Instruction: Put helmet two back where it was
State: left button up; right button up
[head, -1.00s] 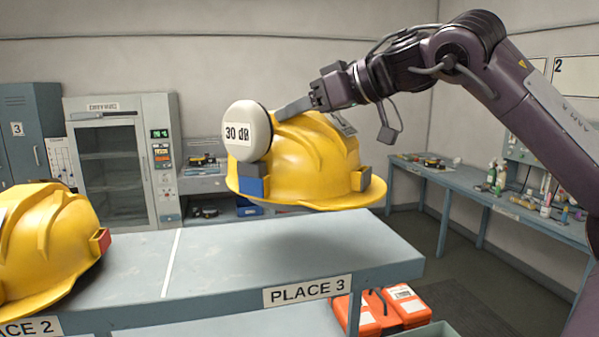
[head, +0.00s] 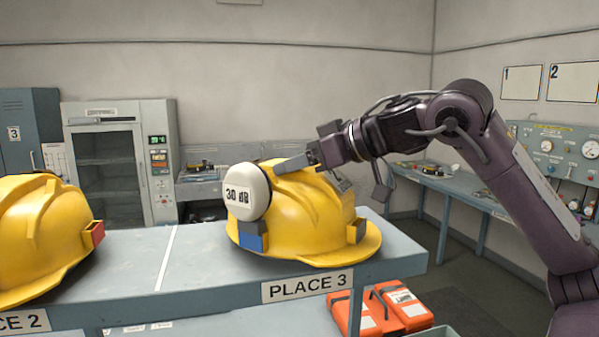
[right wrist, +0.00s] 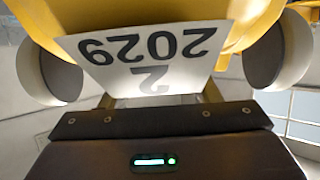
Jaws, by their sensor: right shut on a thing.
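A yellow helmet (head: 310,225) is at the spot labelled PLACE 3 (head: 307,285), with a white ear cup marked "30 dB" (head: 248,191) and a blue block on its side. My right gripper (head: 292,165) is shut on this helmet from above. The helmet's rim is at or very near the shelf top; I cannot tell if it bears fully. In the right wrist view, a white label (right wrist: 150,55) on the held helmet reads "2029" and "2", upside down. Another yellow helmet (head: 40,240) with a red block sits at the place labelled 2. My left gripper is out of view.
The grey shelf (head: 130,262) has a white dividing line between the two places. Orange cases (head: 400,308) lie below its right end. A drying cabinet (head: 120,165) stands behind at left, and a workbench (head: 455,187) runs along the right wall.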

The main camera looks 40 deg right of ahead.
jog(key=shift+s+r, duration=0.1)
jog(key=shift+r, duration=0.05)
jog(key=o, duration=1.6)
jog(key=shift+o, duration=0.2)
jog(key=shift+s+d, duration=0.1)
jog(key=shift+s, duration=0.2)
jog(key=b+v, duration=0.3)
jog(key=v, duration=0.8)
jog(key=shift+s+r+b, duration=0.15)
jog(key=shift+s+b, duration=0.05)
jog(key=shift+b, duration=0.1)
